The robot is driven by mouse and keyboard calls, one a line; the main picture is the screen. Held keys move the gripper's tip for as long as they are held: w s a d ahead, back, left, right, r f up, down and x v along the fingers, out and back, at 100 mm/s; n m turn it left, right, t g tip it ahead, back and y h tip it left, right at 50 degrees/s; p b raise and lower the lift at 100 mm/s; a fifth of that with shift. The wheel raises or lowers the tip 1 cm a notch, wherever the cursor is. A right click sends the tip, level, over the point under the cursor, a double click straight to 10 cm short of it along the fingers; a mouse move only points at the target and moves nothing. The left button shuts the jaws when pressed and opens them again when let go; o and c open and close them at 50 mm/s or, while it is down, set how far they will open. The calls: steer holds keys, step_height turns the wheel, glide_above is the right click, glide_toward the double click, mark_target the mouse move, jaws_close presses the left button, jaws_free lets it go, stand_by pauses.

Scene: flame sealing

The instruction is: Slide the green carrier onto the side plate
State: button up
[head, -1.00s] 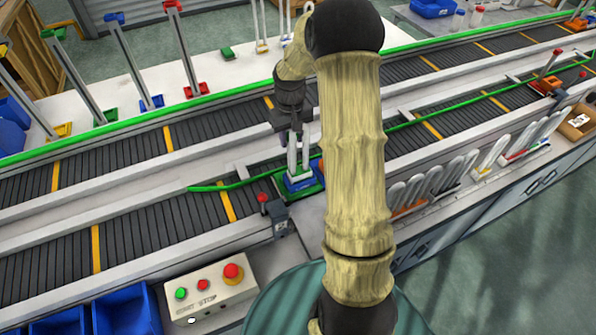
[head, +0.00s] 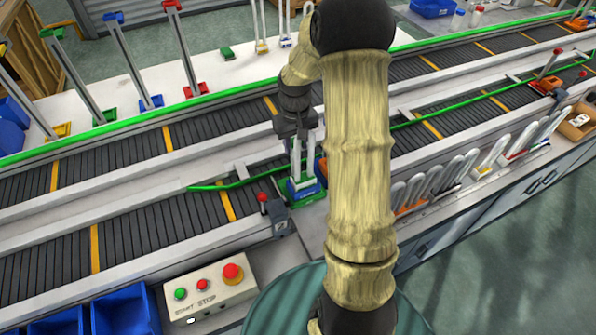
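My gripper (head: 304,172) points down at the near conveyor's front edge, left of my arm. Two pale upright bars run from its dark body to a small green and blue piece. The green part (head: 292,187), which may be the green carrier, shows around and below the blue part (head: 309,189). The bars' lower ends meet this piece; whether they are closed on it is too small to tell. A bare grey surface (head: 312,214) in front of the piece may be the side plate. My arm hides the area to the right.
A red-knobbed post (head: 263,203) stands close to the left of the piece. A green guide rail (head: 232,183) runs along the near conveyor. A button box (head: 211,285) sits lower left. Several pale upright pieces (head: 433,180) stand in a row right of my arm.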

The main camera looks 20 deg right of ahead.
steer(key=s, duration=1.5)
steer(key=shift+b, duration=0.35)
steer(key=o, duration=1)
stand_by(1.2)
stand_by(0.5)
step_height(320, 180, up, 12)
steer(key=p, duration=1.1)
steer(key=shift+d, duration=0.1)
stand_by(0.4)
stand_by(0.4)
steer(key=a+t+b, duration=0.1)
steer(key=a, duration=0.2)
steer(key=s+a+r+b, duration=0.1)
steer(key=a, duration=0.3)
steer(key=s+a+r+t+b, duration=0.1)
steer(key=a, duration=0.3)
steer(key=shift+a+r+t, duration=0.2)
steer(key=shift+t, duration=0.1)
